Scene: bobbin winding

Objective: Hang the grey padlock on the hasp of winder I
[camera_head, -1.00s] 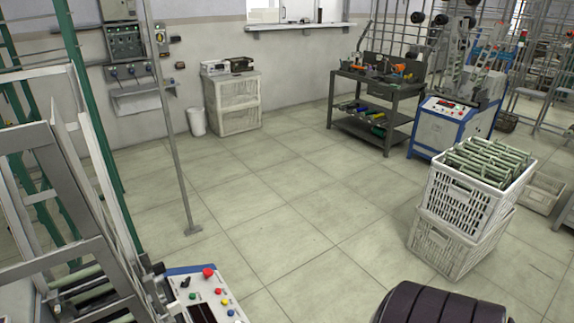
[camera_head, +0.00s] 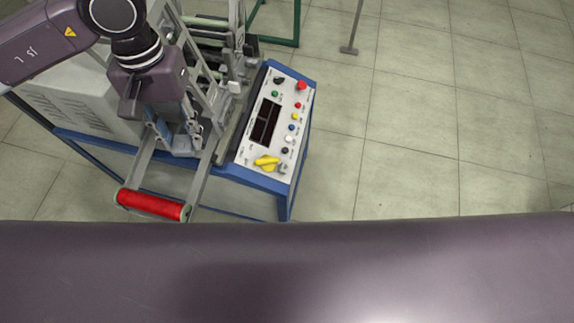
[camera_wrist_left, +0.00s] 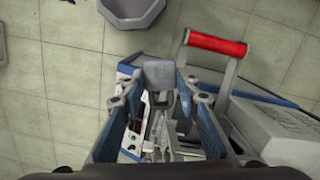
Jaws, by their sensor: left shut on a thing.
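My left gripper (camera_head: 180,137) points down over the winder's frame, left of its control panel. In the left wrist view its blue-padded fingers (camera_wrist_left: 160,88) are shut on the grey padlock (camera_wrist_left: 160,74), whose blocky body shows between the fingertips. In the head view the padlock is hard to tell from the grey metal behind it. The winder (camera_head: 295,180) is blue-framed with a white sloping control panel (camera_head: 262,150). A yellow handle (camera_head: 266,162) sits near the panel's lower end. I cannot make out the hasp clearly, nor any label I. My right gripper is out of view.
A red roller bar (camera_head: 151,205) on two grey arms juts from the winder's front, just below the gripper. Buttons, including a red knob (camera_head: 302,86), stand up from the panel. Bare tiled floor (camera_head: 420,130) lies to the right. A post foot (camera_head: 348,50) stands farther back.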

